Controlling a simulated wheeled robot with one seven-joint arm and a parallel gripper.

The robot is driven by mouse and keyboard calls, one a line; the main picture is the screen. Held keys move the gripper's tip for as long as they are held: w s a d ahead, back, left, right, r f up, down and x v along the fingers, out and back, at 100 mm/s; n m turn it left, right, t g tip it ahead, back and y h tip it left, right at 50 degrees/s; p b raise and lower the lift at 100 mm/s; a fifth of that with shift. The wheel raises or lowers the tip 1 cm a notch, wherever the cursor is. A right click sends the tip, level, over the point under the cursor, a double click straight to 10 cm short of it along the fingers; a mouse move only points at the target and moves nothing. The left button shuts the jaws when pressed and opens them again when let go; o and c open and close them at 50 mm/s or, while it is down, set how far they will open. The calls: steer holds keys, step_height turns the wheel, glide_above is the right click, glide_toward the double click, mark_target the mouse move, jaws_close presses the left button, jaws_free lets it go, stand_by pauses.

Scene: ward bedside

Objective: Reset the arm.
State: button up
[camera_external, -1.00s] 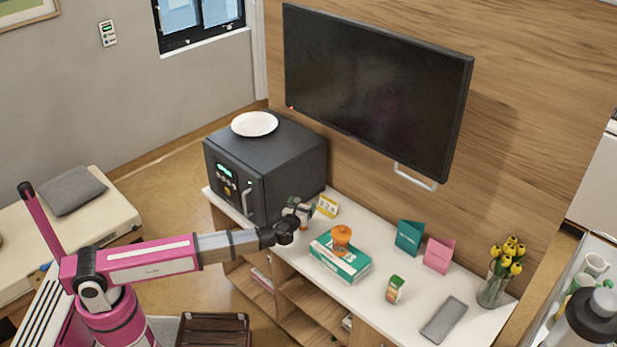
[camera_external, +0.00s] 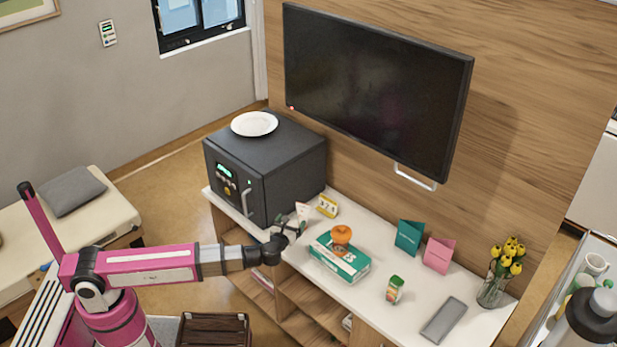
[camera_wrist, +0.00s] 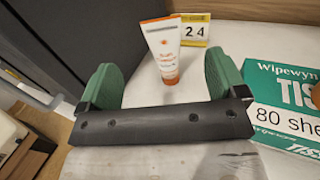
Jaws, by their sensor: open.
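My gripper (camera_external: 290,224) is at the front left edge of the white cabinet top, beside the black microwave. In the wrist view its two green fingers (camera_wrist: 163,78) are spread wide with nothing between them. A white and orange tube (camera_wrist: 160,50) stands upright just beyond the fingertips, apart from them. The tube also shows in the external view (camera_external: 302,211), just behind the gripper. My arm reaches out from the left.
The black microwave (camera_external: 290,165) with a white plate on top is left of the gripper. A tissue box (camera_external: 352,268) with an orange object on it is close on the right. A yellow number card (camera_external: 327,206) stands behind. Open room lies in front of the cabinet.

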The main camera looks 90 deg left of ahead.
steer(key=s+d+f+n+g+h, duration=0.2)
steer(key=s+d+f+n+h, duration=0.3)
steer(key=d+f+n, duration=0.2)
steer(key=s+d+f+n+g+h, duration=0.2)
steer(key=s+d+f+n+h, duration=0.3)
steer(key=d+f, duration=0.6)
steer(key=s+d+f+n+g+h, duration=0.2)
steer(key=s+d+f+n+h, duration=0.4)
steer(key=f, duration=0.8)
steer(key=d+n, duration=0.3)
steer(key=n, duration=0.1)
steer(key=shift+s+d+g, duration=0.15)
steer(key=shift+s+g, duration=0.15)
steer(key=shift+g, duration=0.1)
steer(key=shift+f, duration=0.1)
